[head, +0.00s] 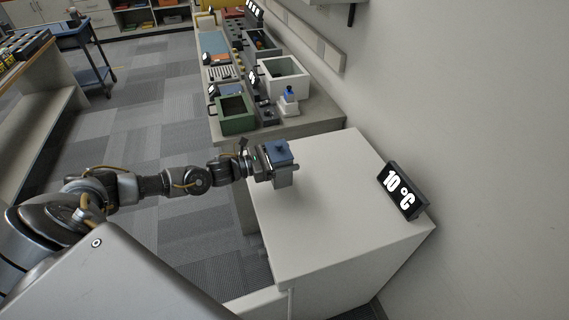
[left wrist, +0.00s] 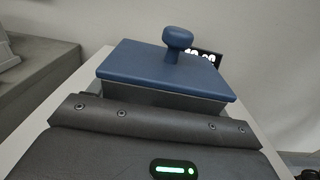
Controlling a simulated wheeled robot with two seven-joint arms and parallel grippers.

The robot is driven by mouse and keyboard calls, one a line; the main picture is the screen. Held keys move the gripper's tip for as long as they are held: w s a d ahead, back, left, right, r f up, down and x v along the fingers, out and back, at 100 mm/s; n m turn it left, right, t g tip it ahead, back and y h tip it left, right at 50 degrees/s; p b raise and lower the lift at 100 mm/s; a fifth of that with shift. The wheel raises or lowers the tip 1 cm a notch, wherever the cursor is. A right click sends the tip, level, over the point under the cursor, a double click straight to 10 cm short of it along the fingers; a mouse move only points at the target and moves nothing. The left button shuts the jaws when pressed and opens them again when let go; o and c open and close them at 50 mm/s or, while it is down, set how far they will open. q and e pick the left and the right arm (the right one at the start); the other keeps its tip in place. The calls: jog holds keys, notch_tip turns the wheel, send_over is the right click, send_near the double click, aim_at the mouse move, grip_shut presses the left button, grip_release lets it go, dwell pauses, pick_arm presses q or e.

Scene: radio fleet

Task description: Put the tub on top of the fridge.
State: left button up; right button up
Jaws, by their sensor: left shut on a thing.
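The tub (head: 284,150) is a small grey box with a blue lid and a round blue knob. It also shows in the left wrist view (left wrist: 165,75), upright, just beyond the gripper's dark padded edge. My left gripper (head: 274,167) is shut on the tub. It holds it over the left part of the fridge's top, near the far end. I cannot tell whether the tub's underside touches the top. My right gripper is not in view.
A black "10 °C" display (head: 403,191) stands at the fridge's right edge by the wall. Beyond the fridge, a grey counter (head: 313,122) holds a green crate (head: 235,122), a white crate (head: 283,90) and a small white-and-blue item (head: 289,101). Most of the fridge top is clear.

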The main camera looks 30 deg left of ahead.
pick_arm(q)
notch_tip(320, 180, down, 2)
jog(key=shift+w+f+p, duration=0.1)
jog(key=shift+p, duration=0.6)
jog(key=shift+f, duration=0.45)
jog(key=o, duration=0.6)
jog(key=shift+f, duration=0.2)
jog(key=o, duration=0.5)
jog(key=shift+r, duration=0.1)
